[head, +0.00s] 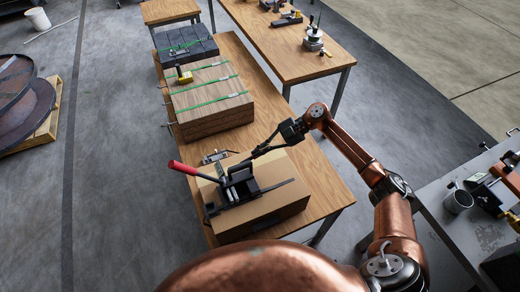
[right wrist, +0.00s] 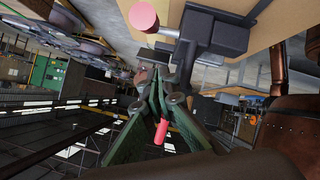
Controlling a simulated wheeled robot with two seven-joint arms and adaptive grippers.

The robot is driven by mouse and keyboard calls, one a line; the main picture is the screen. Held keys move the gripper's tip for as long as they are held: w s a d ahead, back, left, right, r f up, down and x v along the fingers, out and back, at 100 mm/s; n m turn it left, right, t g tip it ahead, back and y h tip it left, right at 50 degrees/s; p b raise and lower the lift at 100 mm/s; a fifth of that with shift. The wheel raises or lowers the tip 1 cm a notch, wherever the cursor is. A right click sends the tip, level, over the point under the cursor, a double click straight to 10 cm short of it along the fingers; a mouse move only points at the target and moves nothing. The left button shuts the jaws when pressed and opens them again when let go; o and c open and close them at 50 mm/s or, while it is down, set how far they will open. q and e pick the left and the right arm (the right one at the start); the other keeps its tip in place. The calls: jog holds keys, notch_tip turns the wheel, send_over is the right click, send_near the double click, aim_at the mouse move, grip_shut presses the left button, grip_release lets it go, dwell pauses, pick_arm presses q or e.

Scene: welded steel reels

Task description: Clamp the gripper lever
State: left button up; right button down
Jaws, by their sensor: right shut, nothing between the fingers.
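A black strapping tool (head: 240,186) with a long red-handled lever (head: 184,168) sits on a cardboard box (head: 262,207). The red handle sticks out past the box's left side. My right gripper (head: 256,154) is shut and empty just behind the tool, close to its back side; I cannot tell whether it touches. In the right wrist view the shut fingers (right wrist: 160,80) are just below the dark tool body (right wrist: 215,32). A pink-red round end (right wrist: 143,17) shows above them, and a red rod (right wrist: 161,133) shows between the finger links. My left gripper is not in view.
The box stands on a wooden table (head: 318,180). Behind it are a strapped wooden stack (head: 212,100) and a dark strapped stack (head: 186,46). A second table (head: 290,40) holds small tools. A grey bench (head: 455,215) stands right.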

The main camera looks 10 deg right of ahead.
pick_arm(q)
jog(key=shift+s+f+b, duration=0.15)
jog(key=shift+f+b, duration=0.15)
jog(key=shift+b, duration=0.55)
pick_arm(e)
jog(key=v, duration=1)
jog(key=shift+s+r, duration=0.25)
jog(key=shift+r, duration=0.2)
